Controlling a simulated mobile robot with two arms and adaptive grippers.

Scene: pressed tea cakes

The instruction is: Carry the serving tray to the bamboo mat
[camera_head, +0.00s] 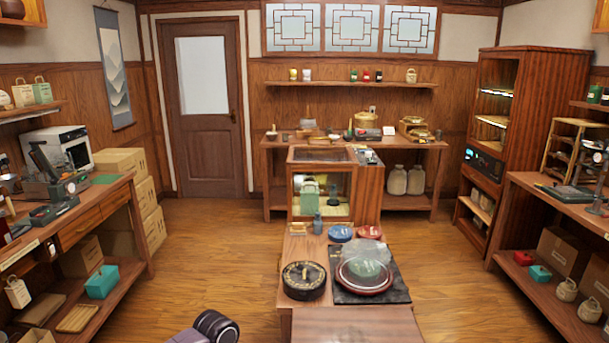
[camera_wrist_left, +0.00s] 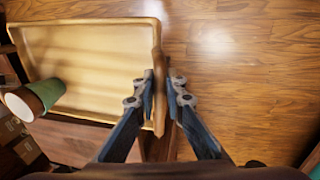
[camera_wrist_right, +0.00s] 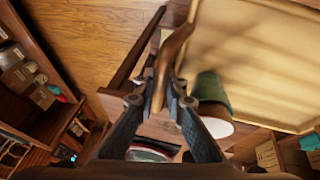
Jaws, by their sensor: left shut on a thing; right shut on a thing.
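The serving tray (camera_wrist_left: 90,45) is a shallow, pale wooden tray with a raised rim. It also shows in the right wrist view (camera_wrist_right: 265,50). My left gripper (camera_wrist_left: 160,85) is shut on the handle at one end, and my right gripper (camera_wrist_right: 163,88) is shut on the handle at the other. A green cup with a white end (camera_wrist_left: 45,92) appears to stand on the tray near one long edge; the right wrist view shows it too (camera_wrist_right: 211,92). The head view shows neither the tray nor the grippers. I cannot make out the bamboo mat for certain.
The centre table (camera_head: 297,245) holds a dark round lidded thing (camera_head: 304,279), a domed dish on a dark square mat (camera_head: 342,294) and small dishes. A left bench (camera_head: 85,215) and right shelves (camera_head: 520,225) flank it. Floor (camera_head: 225,250) is open on both sides.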

